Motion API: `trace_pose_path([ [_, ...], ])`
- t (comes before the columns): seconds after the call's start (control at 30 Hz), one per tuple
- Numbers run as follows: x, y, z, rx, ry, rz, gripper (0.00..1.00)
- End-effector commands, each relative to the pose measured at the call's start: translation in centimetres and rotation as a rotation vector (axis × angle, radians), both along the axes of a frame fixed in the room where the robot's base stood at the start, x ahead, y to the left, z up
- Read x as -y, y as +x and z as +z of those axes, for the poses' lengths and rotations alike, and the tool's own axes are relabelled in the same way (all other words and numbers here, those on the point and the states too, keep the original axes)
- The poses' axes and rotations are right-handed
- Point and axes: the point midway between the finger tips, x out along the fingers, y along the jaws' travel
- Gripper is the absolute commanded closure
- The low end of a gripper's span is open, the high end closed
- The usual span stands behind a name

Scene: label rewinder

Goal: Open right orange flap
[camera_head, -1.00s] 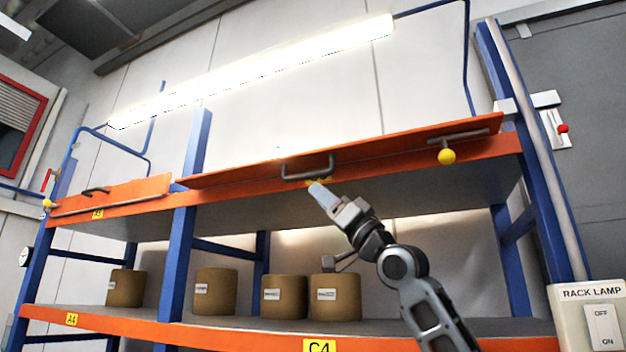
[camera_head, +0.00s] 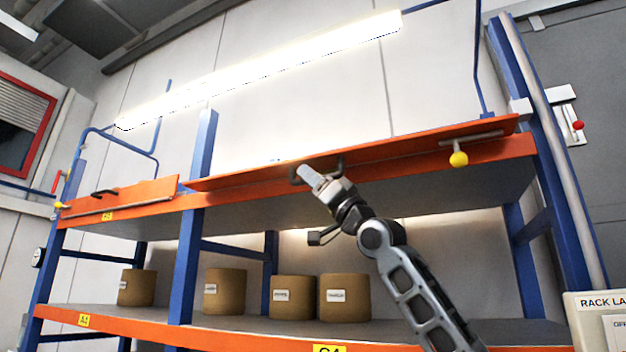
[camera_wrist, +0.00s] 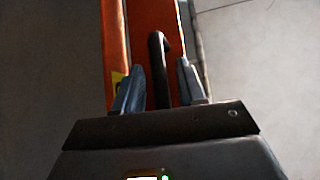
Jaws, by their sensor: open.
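The right orange flap (camera_head: 420,143) is a long orange panel along the front of the upper shelf. Its dark bar handle (camera_head: 341,166) sits near its middle and is partly hidden by my gripper (camera_head: 311,177). In the wrist view, my gripper (camera_wrist: 160,88) is open, with one finger on each side of the handle (camera_wrist: 157,62). The orange flap (camera_wrist: 115,45) runs up the picture behind it. I cannot tell whether either finger touches the bar. A yellow-knobbed lever (camera_head: 459,159) is at the flap's right end.
A left orange flap (camera_head: 130,198) with its own handle is beyond the blue upright (camera_head: 196,160). Several brown rolls (camera_head: 345,297) stand on the lower shelf. A blue post (camera_head: 548,150) and a rack lamp switch box (camera_head: 598,325) are at the right.

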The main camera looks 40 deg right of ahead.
Motion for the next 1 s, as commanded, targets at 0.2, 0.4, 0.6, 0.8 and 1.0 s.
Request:
trace_pose_path([
  [0.2,-0.01,-0.02,-0.02,0.000,0.000,0.000,0.74],
  [0.4,0.01,-0.03,-0.03,0.000,0.000,0.000,0.93],
  [0.6,0.01,-0.03,-0.02,0.000,0.000,0.000,1.00],
  [0.8,0.02,-0.04,-0.03,0.000,0.000,0.000,1.00],
  [1.0,-0.33,-0.06,0.35,-0.002,0.016,0.005,1.00],
])
